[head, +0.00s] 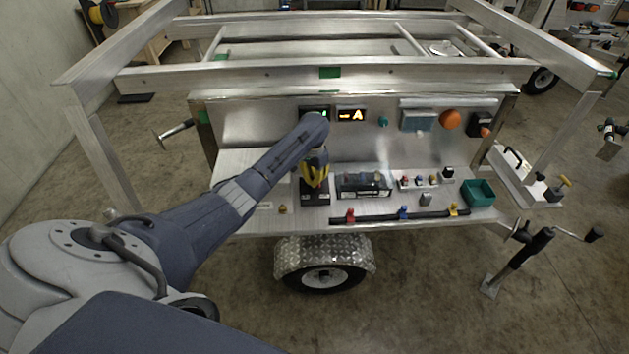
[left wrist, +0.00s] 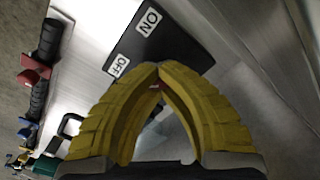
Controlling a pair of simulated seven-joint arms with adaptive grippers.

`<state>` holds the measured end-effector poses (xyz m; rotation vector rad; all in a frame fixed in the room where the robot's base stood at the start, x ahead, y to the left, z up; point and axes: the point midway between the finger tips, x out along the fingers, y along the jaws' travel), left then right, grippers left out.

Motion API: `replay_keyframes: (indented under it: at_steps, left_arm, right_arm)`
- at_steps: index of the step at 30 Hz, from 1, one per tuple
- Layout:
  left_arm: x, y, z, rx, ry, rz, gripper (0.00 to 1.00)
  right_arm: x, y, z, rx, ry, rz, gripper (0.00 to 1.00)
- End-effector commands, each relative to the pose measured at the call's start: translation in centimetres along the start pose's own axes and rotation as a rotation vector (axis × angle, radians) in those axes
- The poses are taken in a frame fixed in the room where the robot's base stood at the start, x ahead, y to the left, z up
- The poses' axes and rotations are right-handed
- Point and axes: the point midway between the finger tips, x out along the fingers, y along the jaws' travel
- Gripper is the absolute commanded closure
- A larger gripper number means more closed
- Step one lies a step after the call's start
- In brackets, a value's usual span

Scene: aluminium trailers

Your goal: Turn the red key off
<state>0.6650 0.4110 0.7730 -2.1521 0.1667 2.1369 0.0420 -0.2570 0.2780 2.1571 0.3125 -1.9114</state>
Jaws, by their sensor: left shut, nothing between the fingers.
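A black switch panel (left wrist: 165,45) with white ON and OFF labels lies right in front of my left gripper in the left wrist view. In the head view its black box (head: 315,199) shows below the gripper. My left gripper (head: 316,176) has yellow fingers whose tips meet at the panel, near the OFF label; it also shows in the left wrist view (left wrist: 158,70). A small red bit (left wrist: 156,85), perhaps the red key, shows between the fingers just behind the tips. Most of it is hidden, so I cannot tell how it is turned. My right gripper is not in view.
A black bar (head: 380,217) with red (head: 350,215), blue (head: 403,213) and yellow (head: 453,209) handles runs along the shelf's front edge. A dark boxed device (head: 363,184) stands right of the switch box. A green bin (head: 478,193) sits at the shelf's right end.

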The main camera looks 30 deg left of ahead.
Motion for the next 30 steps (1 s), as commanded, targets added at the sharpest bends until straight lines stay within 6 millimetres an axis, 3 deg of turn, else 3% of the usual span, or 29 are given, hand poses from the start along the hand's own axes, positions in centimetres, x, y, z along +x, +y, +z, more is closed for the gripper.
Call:
replay_keyframes:
  at_steps: [1,15,22,30]
  left_arm:
    - [0.72,-0.63,0.98,-0.005,-0.026,-0.012,1.0]
    - [0.74,-0.59,0.98,-0.012,-0.026,-0.011,1.0]
    - [0.74,-0.59,0.99,-0.012,-0.026,-0.011,0.74]
    - [0.75,-0.65,1.01,-0.013,-0.027,-0.012,0.71]
  right_arm:
    - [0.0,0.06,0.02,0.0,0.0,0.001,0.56]
    - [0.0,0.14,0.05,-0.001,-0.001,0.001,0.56]
    - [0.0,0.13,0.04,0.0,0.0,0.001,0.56]
    - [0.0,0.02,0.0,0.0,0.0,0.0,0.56]
